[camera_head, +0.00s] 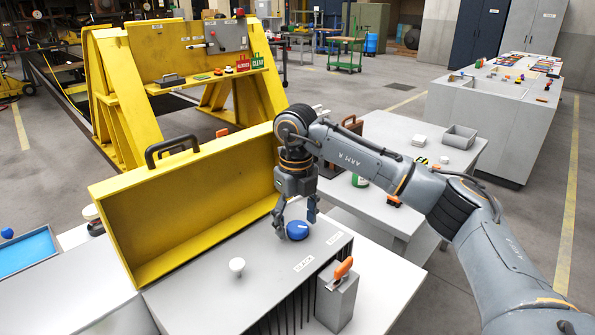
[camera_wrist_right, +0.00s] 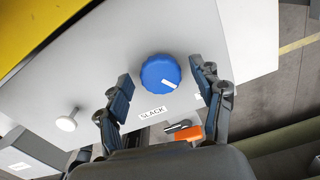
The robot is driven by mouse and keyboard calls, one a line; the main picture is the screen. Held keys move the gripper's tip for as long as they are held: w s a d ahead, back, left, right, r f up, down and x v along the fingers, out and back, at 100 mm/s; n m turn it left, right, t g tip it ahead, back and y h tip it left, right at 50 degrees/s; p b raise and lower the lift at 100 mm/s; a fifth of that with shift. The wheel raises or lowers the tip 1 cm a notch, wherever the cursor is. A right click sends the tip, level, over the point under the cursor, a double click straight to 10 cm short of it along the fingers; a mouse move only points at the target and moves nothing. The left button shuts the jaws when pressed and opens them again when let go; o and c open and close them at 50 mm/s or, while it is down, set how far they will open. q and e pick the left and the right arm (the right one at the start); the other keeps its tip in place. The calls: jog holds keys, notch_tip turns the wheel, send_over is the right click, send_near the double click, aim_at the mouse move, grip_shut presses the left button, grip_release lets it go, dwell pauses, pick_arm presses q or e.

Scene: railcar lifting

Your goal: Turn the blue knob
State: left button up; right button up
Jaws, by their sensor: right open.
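The blue knob (camera_head: 297,230) sits on the grey top of a control box, with a white pointer mark on it. In the right wrist view the knob (camera_wrist_right: 160,73) is between and just ahead of the fingertips, its white mark pointing to the lower right. My right gripper (camera_head: 296,215) comes down from above, open, with its fingers at the knob. The right gripper also shows in the wrist view (camera_wrist_right: 160,80), with gaps between fingers and knob. A SLACK label (camera_wrist_right: 153,113) lies near the knob. My left gripper is not in view.
A white mushroom-shaped knob (camera_head: 236,266) stands left of the blue one. A tall yellow panel (camera_head: 195,215) with a dark handle rises behind the box. An orange-handled lever (camera_head: 342,270) stands on a grey block in front right. A grey side table (camera_head: 385,125) is behind my arm.

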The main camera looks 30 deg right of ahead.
aim_at(298, 227)
jog(key=n, duration=0.3)
jog(key=shift+n, duration=0.4)
jog(key=n, duration=0.3)
jog(key=shift+a+n+b, duration=0.1)
jog(key=shift+n+b, duration=0.2)
jog(key=shift+n, duration=0.1)
jog(key=n, duration=0.3)
jog(key=shift+s+n, duration=0.1)
jog(key=shift+n, duration=0.3)
jog(key=n, duration=0.3)
jog(key=shift+n, duration=0.3)
jog(key=n+b, duration=0.1)
jog(key=n, duration=0.3)
jog(key=shift+s+n, duration=0.15)
jog(key=shift+n, duration=0.25)
jog(key=n, duration=0.3)
jog(key=shift+n, duration=0.4)
jog(key=n, duration=0.3)
jog(key=shift+n+b, duration=0.3)
jog(key=shift+b, duration=0.1)
jog(key=n, duration=0.3)
jog(key=shift+s+n+b, duration=0.1)
jog(key=shift+n+b, duration=0.2)
jog(key=shift+b, duration=0.05)
notch_tip(298, 227, up, 13)
jog(key=p, duration=0.1)
jog(key=shift+n+p, duration=0.3)
jog(key=shift+p, duration=0.1)
jog(key=shift+f, duration=0.1)
